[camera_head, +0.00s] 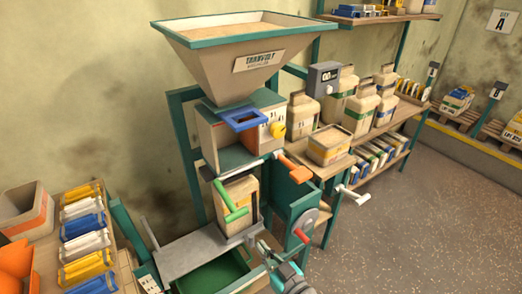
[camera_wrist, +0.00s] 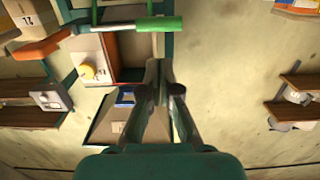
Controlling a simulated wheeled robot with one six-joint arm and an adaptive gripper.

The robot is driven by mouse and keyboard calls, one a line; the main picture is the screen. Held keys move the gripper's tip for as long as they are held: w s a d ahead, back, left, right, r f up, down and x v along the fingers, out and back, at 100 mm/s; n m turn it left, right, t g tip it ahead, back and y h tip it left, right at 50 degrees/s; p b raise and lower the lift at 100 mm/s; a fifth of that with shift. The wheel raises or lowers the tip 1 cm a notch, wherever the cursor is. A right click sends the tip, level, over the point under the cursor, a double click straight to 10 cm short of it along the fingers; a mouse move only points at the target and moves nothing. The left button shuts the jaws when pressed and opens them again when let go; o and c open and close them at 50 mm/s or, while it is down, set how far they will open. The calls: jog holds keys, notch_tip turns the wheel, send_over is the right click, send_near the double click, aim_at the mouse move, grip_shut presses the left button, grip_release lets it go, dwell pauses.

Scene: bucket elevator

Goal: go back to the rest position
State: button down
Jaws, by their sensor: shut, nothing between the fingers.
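My gripper (camera_head: 264,246) is near the bottom middle of the head view, in front of the machine's lower part. In the wrist view my gripper (camera_wrist: 164,78) shows with its fingertips together and nothing between them. The bucket elevator machine has a wide hopper (camera_head: 225,72) on top. A green-handled lever (camera_head: 229,203) and an orange-handled lever (camera_head: 292,167) stick out below it. The wrist view is upside down, with the green handle (camera_wrist: 160,24) beyond my fingertips and the orange handle (camera_wrist: 38,48) at upper left. I cannot tell the exact gap to the green handle.
A beige sack (camera_head: 240,196) stands under the spout behind the green lever. A crank with a red handle (camera_head: 301,236) and a white-handled lever (camera_head: 350,194) are at the machine's right. A bench with colored packs (camera_head: 82,228) is at left. Open floor (camera_head: 430,215) is at right.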

jog(key=s+d+f+m+h, duration=0.2)
jog(key=s+d+f+h, duration=0.15)
jog(key=s+d, duration=0.4)
jog(key=s+d+f+m+h, duration=0.3)
jog(key=s+d+f, duration=0.15)
jog(key=s, duration=0.65)
jog(key=s+d+r+h, duration=0.1)
jog(key=s+d+r, duration=0.1)
jog(key=s, duration=0.5)
jog(key=s+d+r+m+h, duration=0.1)
jog(key=s+d+r, duration=0.1)
jog(key=s+r, duration=0.2)
jog(key=s+d+r+h, duration=0.1)
jog(key=s+d+r, duration=0.1)
jog(key=s, duration=0.8)
jog(key=shift+r+m, duration=0.4)
jog(key=shift+r, duration=0.05)
